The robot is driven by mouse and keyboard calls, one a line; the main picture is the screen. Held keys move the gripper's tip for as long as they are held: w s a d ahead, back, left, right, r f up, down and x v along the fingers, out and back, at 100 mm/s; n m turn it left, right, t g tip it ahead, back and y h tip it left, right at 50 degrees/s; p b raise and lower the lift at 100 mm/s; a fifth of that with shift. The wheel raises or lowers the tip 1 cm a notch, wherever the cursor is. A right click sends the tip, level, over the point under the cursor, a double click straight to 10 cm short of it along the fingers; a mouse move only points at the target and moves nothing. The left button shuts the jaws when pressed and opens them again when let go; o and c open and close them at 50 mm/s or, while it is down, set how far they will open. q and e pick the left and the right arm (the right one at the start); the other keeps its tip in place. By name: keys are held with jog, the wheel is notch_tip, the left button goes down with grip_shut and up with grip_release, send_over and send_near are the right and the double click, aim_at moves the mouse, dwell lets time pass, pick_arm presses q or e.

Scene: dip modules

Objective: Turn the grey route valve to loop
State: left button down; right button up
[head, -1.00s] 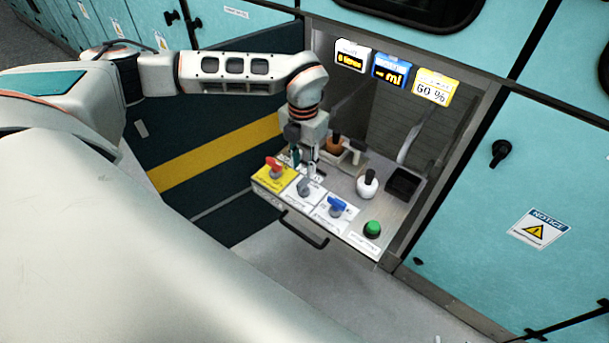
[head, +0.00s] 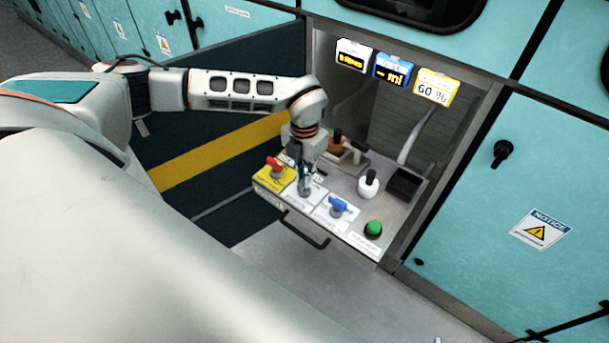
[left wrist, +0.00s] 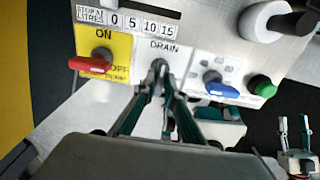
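The grey route valve (left wrist: 158,68) sits on a white plate marked DRAIN in the left wrist view, between the yellow pump plate and the blue valve. My left gripper (head: 304,190) points down at it, and the fingertips (left wrist: 160,90) are right at the grey handle. The fingers hide much of the handle, so its direction and whether they clamp it are unclear.
A red handle (head: 273,164) on the yellow plate is close left of my left gripper. A blue valve (head: 338,206) and a green button (head: 373,230) are to the right. A white knob (head: 368,186) and a black tray (head: 404,184) stand behind. Lit displays (head: 394,70) hang above.

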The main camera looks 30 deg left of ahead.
jog(key=shift+r, duration=0.1)
pick_arm(q)
jog(key=m+p, duration=0.2)
jog(key=m, duration=0.1)
jog(key=shift+r+m, duration=0.15)
jog(key=shift+m, duration=0.25)
jog(key=m+p, duration=0.1)
jog(key=m, duration=0.1)
jog(key=shift+m+p, duration=0.3)
jog(key=shift+p, duration=0.1)
jog(key=m+p, duration=0.1)
jog(key=m, duration=0.2)
jog(key=shift+m+p, duration=0.3)
jog(key=shift+m, duration=0.1)
jog(key=m+p, duration=0.1)
jog(key=m, duration=0.2)
jog(key=shift+m, duration=1.1)
jog(key=shift+m+p, duration=0.35)
jog(key=shift+m, duration=0.75)
pick_arm(e)
jog(key=shift+h, duration=0.4)
jog(key=shift+s+d+r, duration=0.1)
jog(key=shift+d+r, duration=0.25)
jog(key=shift+r, duration=0.4)
jog(key=shift+s+d+r, duration=0.15)
jog(key=shift+d+r, duration=0.2)
jog(key=shift+r, duration=0.35)
jog(key=shift+s+d+r, duration=0.1)
jog(key=shift+d+r, duration=0.25)
jog(key=shift+r, duration=0.4)
